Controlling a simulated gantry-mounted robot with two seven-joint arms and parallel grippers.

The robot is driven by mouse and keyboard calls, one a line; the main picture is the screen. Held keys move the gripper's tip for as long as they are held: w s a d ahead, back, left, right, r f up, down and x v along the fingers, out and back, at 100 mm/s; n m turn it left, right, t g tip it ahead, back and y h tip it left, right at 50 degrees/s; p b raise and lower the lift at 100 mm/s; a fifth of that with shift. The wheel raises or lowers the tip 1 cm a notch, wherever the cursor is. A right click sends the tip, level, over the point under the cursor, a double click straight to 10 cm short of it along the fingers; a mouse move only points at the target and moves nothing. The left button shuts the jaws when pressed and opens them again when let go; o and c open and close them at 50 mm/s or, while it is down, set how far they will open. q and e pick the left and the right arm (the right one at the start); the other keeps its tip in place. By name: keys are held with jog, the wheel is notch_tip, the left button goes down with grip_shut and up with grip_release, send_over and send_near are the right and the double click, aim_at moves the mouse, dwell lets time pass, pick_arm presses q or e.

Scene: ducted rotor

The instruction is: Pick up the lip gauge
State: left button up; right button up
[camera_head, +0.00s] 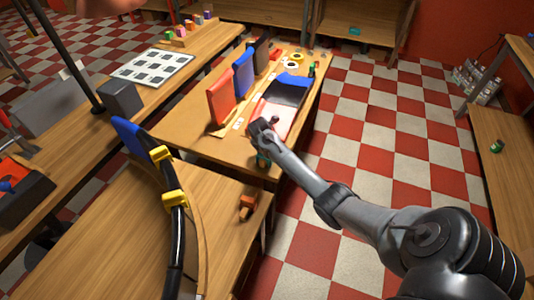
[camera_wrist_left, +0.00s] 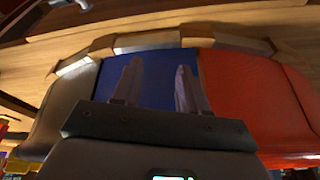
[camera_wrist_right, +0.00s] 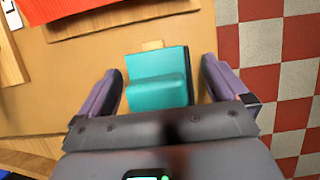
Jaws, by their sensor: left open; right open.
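A teal stepped block (camera_wrist_right: 158,92), which I take to be the lip gauge, lies near the table edge in the right wrist view. My right gripper (camera_wrist_right: 161,78) is open, with one finger on each side of the block and visible gaps between. In the head view the right gripper (camera_head: 262,130) is over the near end of the table, and a bit of the teal block (camera_head: 263,161) shows below it. My left gripper (camera_wrist_left: 160,66) is open in front of a blue panel (camera_wrist_left: 110,75); I do not make it out in the head view.
Red (camera_head: 221,96), blue (camera_head: 243,74) and black (camera_head: 262,53) panels stand in a row on the table (camera_head: 185,115). A curved black strip with yellow clamps (camera_head: 174,198) stands at the near left. An orange-brown block (camera_head: 248,205) lies on the nearer table. Checkered floor is open to the right.

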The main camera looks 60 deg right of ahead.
jog(key=shift+c, duration=0.2)
jog(key=c, duration=1.1)
jog(key=shift+r, duration=0.15)
